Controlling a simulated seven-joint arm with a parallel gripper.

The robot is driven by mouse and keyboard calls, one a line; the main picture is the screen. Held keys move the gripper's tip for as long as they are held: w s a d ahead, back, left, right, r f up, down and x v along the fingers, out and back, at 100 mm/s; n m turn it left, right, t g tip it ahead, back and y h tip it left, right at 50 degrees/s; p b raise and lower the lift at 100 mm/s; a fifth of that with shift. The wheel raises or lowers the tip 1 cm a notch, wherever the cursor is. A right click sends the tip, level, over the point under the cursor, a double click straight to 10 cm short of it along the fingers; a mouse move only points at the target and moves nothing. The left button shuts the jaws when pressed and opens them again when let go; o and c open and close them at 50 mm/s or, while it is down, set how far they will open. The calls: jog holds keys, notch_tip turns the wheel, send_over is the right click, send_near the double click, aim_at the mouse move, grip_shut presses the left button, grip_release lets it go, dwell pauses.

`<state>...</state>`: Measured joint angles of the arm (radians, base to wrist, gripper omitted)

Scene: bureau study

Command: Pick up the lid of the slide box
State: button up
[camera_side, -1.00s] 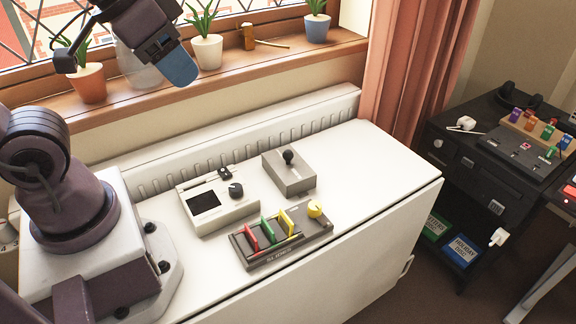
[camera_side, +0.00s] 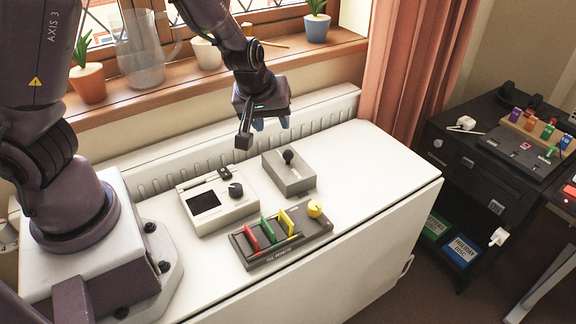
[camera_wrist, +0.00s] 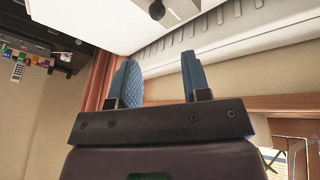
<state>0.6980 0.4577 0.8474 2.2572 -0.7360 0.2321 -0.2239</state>
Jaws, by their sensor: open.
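The slide box (camera_side: 291,181) looks to be the grey box on the white worktop, with a flat lid (camera_side: 275,164) and a round black knob (camera_side: 288,156) on top. The lid sits on the box. The knob also shows at the top edge of the wrist view (camera_wrist: 157,10), where the rest of the box is mostly cut off. My gripper (camera_side: 271,122) hangs above and behind the box, near the radiator, with blue fingertips pointing down. In the wrist view my gripper (camera_wrist: 160,62) is open and empty, with a clear gap between its fingers. It is apart from the knob.
A white device (camera_side: 218,205) with a dark screen and dial stands left of the box. A dark rack (camera_side: 282,243) with red, green and yellow pieces stands in front. The white radiator (camera_side: 330,108) runs behind. The worktop's right part (camera_side: 375,170) is clear.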

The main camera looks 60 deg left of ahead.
send_over(287, 151)
jog(key=s, duration=0.2)
jog(key=f, duration=0.6)
jog(key=shift+s+d, duration=0.15)
jog(key=shift+d, duration=0.1)
jog(key=shift+d+x, duration=0.15)
jog(key=shift+x, duration=1.45)
jog(key=shift+d+x, duration=0.2)
jog(key=shift+x, duration=1.35)
jog(key=c, duration=0.6)
